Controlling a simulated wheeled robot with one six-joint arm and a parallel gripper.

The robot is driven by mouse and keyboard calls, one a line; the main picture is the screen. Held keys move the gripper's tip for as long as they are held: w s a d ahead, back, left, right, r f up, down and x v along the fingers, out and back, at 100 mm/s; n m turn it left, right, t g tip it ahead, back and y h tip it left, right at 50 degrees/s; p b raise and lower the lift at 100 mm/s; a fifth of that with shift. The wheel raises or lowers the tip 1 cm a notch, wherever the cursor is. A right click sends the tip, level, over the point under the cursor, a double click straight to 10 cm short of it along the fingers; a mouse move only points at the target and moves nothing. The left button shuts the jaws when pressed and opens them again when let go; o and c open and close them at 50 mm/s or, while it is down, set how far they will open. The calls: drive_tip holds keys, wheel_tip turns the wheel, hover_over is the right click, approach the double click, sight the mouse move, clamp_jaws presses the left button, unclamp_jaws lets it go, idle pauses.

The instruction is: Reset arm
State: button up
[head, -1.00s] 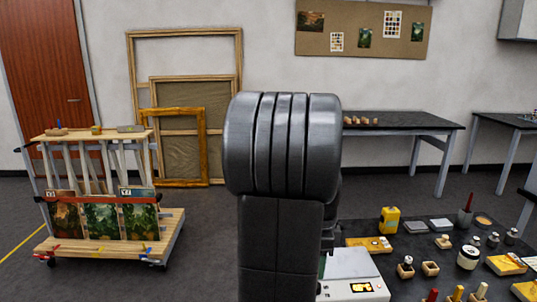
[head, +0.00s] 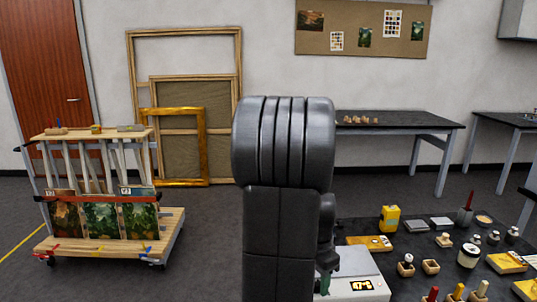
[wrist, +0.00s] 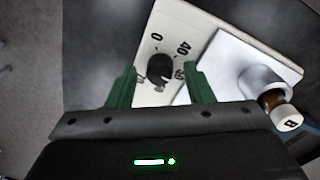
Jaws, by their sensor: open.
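My gripper (wrist: 160,88) is open in the wrist view, its two green fingers apart with nothing between them. Beyond the fingers is a white device with a black dial (wrist: 160,70) and printed numbers. In the head view my grey arm stands upright in the middle and hides part of the worktable. A green finger of my gripper (head: 324,284) shows beside the white device (head: 355,272), which has a small lit display. How far the fingers are above the device I cannot tell.
A wooden cart (head: 170,228) with paintings stands at left. Frames (head: 222,38) lean on the wall. Floor between cart and arm is clear.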

drive_tip(key=n, duration=0.6)
drive_tip(key=shift+a+n, duration=0.1)
drive_tip(key=shift+n, duration=0.3)
drive_tip(key=n, duration=0.4)
drive_tip(key=shift+t+b, duration=0.3)
drive_tip(key=shift+s+n, duration=0.1)
drive_tip(key=shift+n, duration=1.4)
